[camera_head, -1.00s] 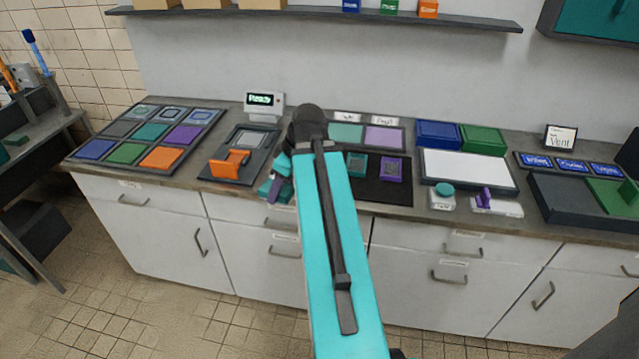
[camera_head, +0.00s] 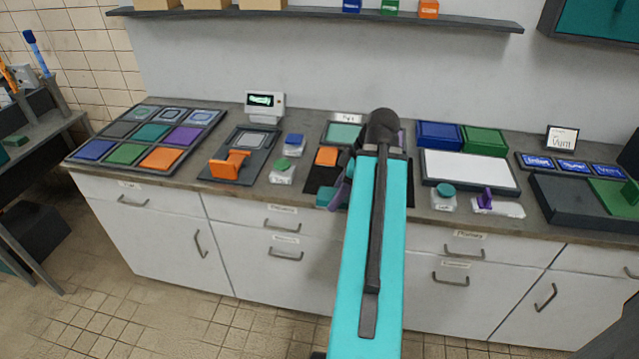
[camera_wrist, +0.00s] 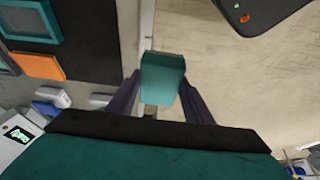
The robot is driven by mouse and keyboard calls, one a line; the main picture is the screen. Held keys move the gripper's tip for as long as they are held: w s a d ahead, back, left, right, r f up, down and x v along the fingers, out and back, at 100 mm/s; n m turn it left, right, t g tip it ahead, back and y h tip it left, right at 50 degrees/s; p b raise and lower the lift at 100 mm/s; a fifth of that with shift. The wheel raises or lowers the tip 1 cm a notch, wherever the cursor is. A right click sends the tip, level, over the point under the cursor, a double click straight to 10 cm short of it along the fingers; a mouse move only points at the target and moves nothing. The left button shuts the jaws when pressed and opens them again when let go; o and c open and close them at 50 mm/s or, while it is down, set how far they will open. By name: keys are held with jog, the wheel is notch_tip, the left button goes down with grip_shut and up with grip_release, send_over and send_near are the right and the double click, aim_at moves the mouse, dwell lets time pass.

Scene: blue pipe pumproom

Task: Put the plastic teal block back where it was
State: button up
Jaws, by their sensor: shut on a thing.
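A teal block (camera_wrist: 163,78) is held between the two dark purple fingers of my gripper (camera_wrist: 160,98) in the wrist view. The gripper is shut on it. In the head view my gripper (camera_head: 338,190) hangs near the front edge of the counter, by the black mat (camera_head: 316,178). Below the block in the wrist view are the counter edge and the floor.
An orange square (camera_head: 327,156) lies on the black mat. To the left are blue (camera_head: 294,140) and green (camera_head: 283,165) buttons, an orange-handled device (camera_head: 229,165) and a tray of coloured squares (camera_head: 150,133). To the right are a white board (camera_head: 468,168) and a teal button (camera_head: 445,190).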

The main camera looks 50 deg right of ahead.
jog(key=shift+w, duration=0.1)
jog(key=w+d+p, duration=0.1)
jog(key=w+d, duration=0.2)
jog(key=w, duration=0.1)
jog(key=w+d+f+p, duration=0.1)
jog(key=w+d+p, duration=0.1)
jog(key=w, duration=0.2)
jog(key=w+d+p, duration=0.1)
jog(key=w+d, duration=0.2)
jog(key=w, duration=0.2)
jog(key=shift+d+f, duration=0.15)
jog(key=shift+d, duration=0.2)
jog(key=shift+w+d+f, duration=0.1)
dwell(0.3)
jog(key=shift+f+p, duration=0.9)
jog(key=shift+f, duration=0.85)
jog(key=shift+f, duration=0.1)
jog(key=o, duration=1)
